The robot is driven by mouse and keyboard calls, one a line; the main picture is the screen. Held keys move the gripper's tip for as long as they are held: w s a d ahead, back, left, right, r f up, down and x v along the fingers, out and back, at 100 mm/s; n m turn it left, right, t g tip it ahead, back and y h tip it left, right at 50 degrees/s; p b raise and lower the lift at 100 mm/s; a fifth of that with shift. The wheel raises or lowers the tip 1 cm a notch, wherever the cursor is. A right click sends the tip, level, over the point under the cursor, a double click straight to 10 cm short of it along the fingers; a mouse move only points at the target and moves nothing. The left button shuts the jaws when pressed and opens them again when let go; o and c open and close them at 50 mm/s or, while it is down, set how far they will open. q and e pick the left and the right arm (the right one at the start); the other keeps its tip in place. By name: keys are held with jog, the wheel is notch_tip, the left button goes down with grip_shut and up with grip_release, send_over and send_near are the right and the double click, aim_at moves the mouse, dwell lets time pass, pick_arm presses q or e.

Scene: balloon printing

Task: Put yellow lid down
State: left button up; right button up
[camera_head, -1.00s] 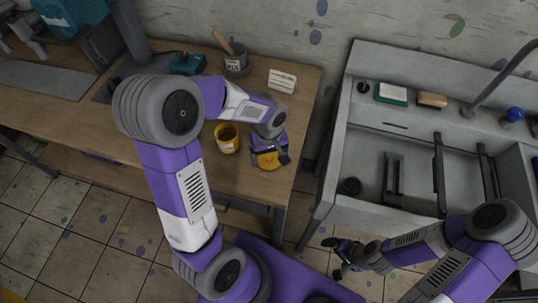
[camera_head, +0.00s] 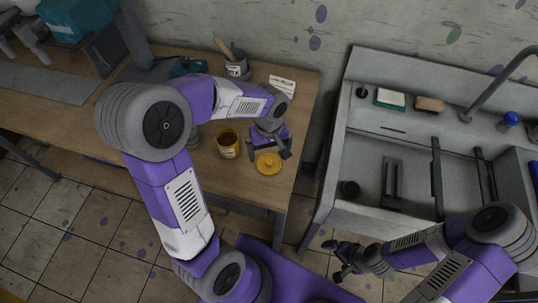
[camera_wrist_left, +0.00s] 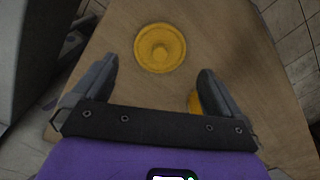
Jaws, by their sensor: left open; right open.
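The yellow lid (camera_head: 268,163) lies flat on the wooden table near its front right corner. It also shows in the left wrist view (camera_wrist_left: 160,48), beyond my fingertips and clear of them. My left gripper (camera_head: 270,150) is open and empty, just behind the lid; its two fingers are spread apart in the left wrist view (camera_wrist_left: 155,75). The open yellow jar (camera_head: 228,143) stands upright to the left of the lid, and its edge shows beside my finger in the left wrist view (camera_wrist_left: 194,103). My right gripper (camera_head: 334,258) is open and empty, low in front of the sink.
The wooden table (camera_head: 205,172) has its right edge close to the lid. A grey tin with a brush (camera_head: 237,67) and a small white card (camera_head: 282,86) stand at the back. The grey sink (camera_head: 410,165) is to the right, across a gap.

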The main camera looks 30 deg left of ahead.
aim_at(269, 162)
pick_arm(q)
notch_tip(269, 162, up, 7)
jog(key=p, duration=0.1)
jog(key=shift+f, duration=0.2)
dwell(0.4)
